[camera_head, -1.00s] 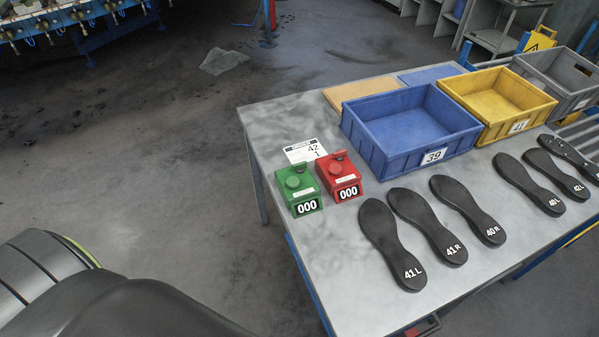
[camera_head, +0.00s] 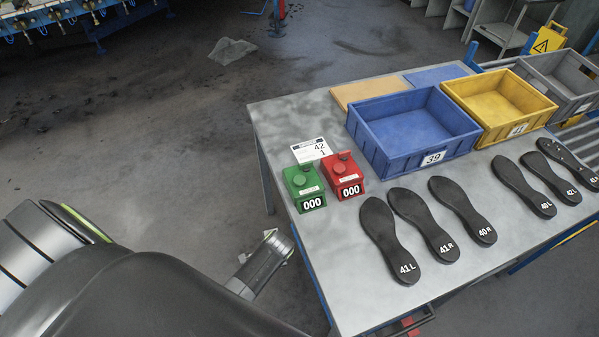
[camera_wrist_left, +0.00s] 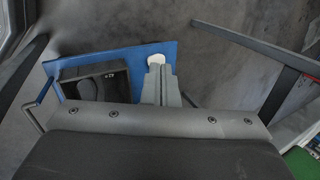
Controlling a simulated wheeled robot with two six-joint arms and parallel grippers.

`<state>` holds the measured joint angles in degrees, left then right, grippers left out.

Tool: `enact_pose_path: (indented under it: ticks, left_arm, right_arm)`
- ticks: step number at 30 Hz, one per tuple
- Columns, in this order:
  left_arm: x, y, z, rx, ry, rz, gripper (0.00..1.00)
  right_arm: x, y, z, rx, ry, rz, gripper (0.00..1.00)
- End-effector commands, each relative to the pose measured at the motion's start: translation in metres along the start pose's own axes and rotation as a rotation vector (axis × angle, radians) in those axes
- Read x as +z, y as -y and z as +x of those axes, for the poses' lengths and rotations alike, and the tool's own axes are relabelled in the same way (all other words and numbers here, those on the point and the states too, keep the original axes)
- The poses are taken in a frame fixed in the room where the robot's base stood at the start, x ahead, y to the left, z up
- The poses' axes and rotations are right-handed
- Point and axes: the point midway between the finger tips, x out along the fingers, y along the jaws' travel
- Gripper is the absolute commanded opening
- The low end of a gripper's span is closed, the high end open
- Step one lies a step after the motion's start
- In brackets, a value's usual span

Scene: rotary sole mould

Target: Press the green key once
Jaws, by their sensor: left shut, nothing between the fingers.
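In the left wrist view my left gripper (camera_wrist_left: 157,65) is shut and empty. A green patch (camera_wrist_left: 302,162) at that view's lower right may be the green box. My right gripper is not in view.
A red counter box (camera_head: 343,177) reading 000 stands close beside the green one. A paper card (camera_head: 311,150) lies behind them. Several black soles, one marked 41 L (camera_head: 390,240), lie to the right. Blue (camera_head: 400,160) and yellow (camera_head: 480,120) bins stand behind.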

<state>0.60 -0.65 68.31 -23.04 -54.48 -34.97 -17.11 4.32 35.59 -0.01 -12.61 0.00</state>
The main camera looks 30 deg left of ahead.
Motion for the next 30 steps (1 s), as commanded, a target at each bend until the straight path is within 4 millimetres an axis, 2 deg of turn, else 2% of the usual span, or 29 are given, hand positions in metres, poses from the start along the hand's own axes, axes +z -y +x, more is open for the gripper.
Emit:
enact_pose_path:
  ticks: [1,6,9,15,18,21,30]
  left_arm:
    - [-0.015,0.029,-0.027,-0.037,0.004,0.040,0.00]
    - [-0.053,0.101,-0.092,-0.139,0.065,0.202,0.00]
    - [-0.070,0.138,-0.131,-0.191,0.110,0.287,0.00]
    - [-0.100,0.192,-0.193,-0.264,0.203,0.444,0.00]
    - [-0.109,0.207,-0.213,-0.283,0.238,0.495,0.00]
    - [-0.113,0.214,-0.224,-0.292,0.258,0.523,0.00]
    - [-0.114,0.217,-0.227,-0.295,0.266,0.533,0.00]
  right_arm:
    - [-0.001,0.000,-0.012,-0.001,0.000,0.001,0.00]
    - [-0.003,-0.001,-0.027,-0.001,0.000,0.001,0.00]
    - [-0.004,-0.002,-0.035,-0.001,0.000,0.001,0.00]
    - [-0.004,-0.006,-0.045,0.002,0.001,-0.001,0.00]
    - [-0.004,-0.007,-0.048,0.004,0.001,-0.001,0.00]
    - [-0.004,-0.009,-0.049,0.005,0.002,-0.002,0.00]
    - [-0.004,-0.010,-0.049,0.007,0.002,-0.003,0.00]
